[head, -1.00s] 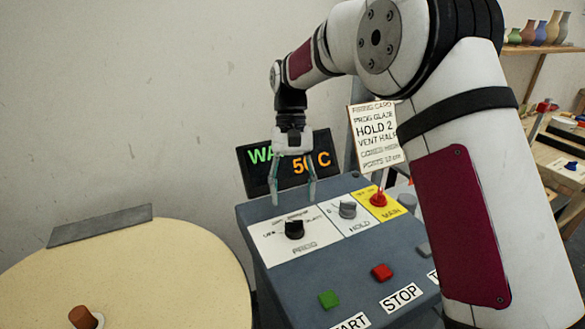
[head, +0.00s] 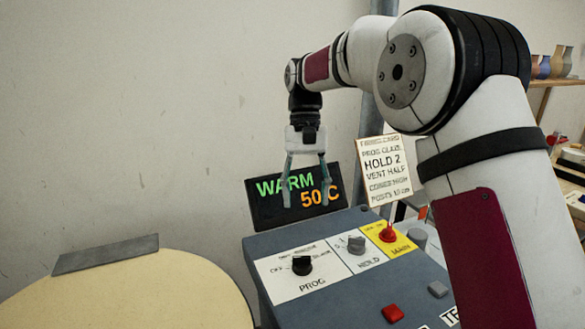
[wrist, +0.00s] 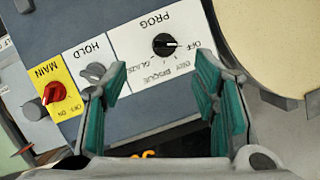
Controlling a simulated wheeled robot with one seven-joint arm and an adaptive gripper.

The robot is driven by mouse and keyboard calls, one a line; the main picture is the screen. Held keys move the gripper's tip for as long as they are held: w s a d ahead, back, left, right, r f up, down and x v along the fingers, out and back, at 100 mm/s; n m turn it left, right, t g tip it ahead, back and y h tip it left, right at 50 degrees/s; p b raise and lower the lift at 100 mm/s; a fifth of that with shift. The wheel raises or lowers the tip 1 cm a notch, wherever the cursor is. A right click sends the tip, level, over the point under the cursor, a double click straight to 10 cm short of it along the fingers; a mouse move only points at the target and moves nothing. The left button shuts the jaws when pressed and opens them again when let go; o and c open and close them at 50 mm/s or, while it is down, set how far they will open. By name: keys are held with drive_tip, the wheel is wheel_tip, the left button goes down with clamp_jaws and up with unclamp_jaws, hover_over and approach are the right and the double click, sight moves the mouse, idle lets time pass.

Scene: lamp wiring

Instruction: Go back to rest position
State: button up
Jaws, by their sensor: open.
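My gripper (head: 306,181) hangs from the raised arm, pointing down in front of the display (head: 294,198), which reads WARM 50 C. Its two teal fingers are apart with nothing between them; they also show in the wrist view (wrist: 165,92). The grey control box (head: 268,243) stands below. Its black PROG knob (head: 302,265), grey HOLD knob (head: 356,244) and red MAIN switch (head: 388,233) sit on its top panel, clear of the fingers. In the wrist view the PROG knob (wrist: 164,44) is upside down and its white mark points towards OFF.
A round cream-coloured top (head: 130,290) lies to the left, with a grey slab (head: 106,253) at its back edge. A firing card (head: 384,170) stands behind the box. A red button (head: 393,313) is at the box's front. Open air surrounds my gripper.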

drive_tip(key=s+d+r+t, duration=0.2)
drive_tip(key=s+d+r, duration=0.25)
drive_tip(key=s, duration=0.35)
drive_tip(key=s+d+r+t, duration=0.2)
drive_tip(key=s+d+r, duration=0.25)
drive_tip(key=s, duration=0.25)
drive_tip(key=s+d+f+t, duration=0.2)
drive_tip(key=s+d+f, duration=0.1)
drive_tip(key=s, duration=0.5)
drive_tip(key=s+d+f+t+p, duration=0.1)
drive_tip(key=s+d+f+t, duration=0.1)
drive_tip(key=s, duration=0.6)
drive_tip(key=shift+s+d+f, duration=0.3)
drive_tip(key=shift+d+f, duration=0.2)
drive_tip(key=shift+f, duration=0.1)
